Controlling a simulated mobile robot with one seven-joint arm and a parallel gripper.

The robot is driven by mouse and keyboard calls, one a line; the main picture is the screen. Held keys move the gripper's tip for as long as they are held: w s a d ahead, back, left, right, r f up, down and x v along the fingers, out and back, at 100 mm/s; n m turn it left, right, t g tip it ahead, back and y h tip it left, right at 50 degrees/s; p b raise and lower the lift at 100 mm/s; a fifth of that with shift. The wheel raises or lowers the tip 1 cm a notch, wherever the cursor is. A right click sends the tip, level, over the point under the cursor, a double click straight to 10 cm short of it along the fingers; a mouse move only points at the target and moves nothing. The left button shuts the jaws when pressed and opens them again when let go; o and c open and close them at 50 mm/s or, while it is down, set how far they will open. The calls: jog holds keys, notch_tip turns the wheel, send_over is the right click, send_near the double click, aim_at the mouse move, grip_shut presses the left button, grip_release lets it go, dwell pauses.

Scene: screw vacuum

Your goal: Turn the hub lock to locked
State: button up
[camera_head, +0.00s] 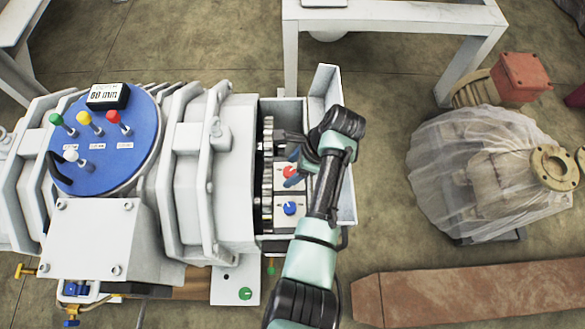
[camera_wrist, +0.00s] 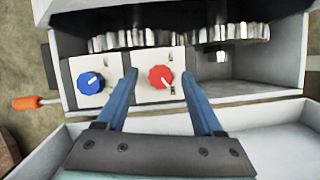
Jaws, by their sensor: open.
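Two rotary knobs sit on light panels inside the open end box of the white machine. The red knob (camera_head: 289,172) shows in the wrist view (camera_wrist: 160,77) between my fingers, with its white pointer towards the lower right. Which one is the hub lock I cannot tell; the labels are too small to read. My gripper (camera_wrist: 163,92) is open, its two blue fingers on either side of the red knob. I cannot tell whether they touch it.
Metal gears (camera_wrist: 180,38) lie behind the knobs. The box's opened cover (camera_head: 346,205) stands close by my wrist. An orange-tipped lever (camera_wrist: 25,102) sticks out at the left in the wrist view. A blue round panel (camera_head: 105,145) with several coloured levers tops the machine.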

grip_shut()
dwell(0.3)
dwell(0.3)
jog(key=n+g, duration=0.1)
jog(key=n, duration=0.1)
jog(key=n+g, duration=0.1)
jog(key=n, duration=0.1)
jog(key=shift+w+n, duration=0.2)
jog(key=shift+n, duration=0.2)
jog(key=n+g+b, duration=0.1)
jog(key=n, duration=0.2)
jog(key=n+g+h+b, duration=0.1)
jog(key=n, duration=0.2)
jog(key=shift+w+a+f, duration=0.1)
jog(key=shift+w+f, duration=0.05)
jog(key=n+h+b, duration=0.1)
jog(key=n, duration=0.2)
jog(key=n+g+h+b, duration=0.1)
jog(key=n, duration=0.1)
jog(key=shift+w+a+n, duration=0.15)
jog(key=shift+n, duration=0.25)
jog(key=n+h, duration=0.2)
jog(key=n, duration=0.3)
jog(key=shift+a, duration=0.15)
jog(key=shift+n+h, duration=0.3)
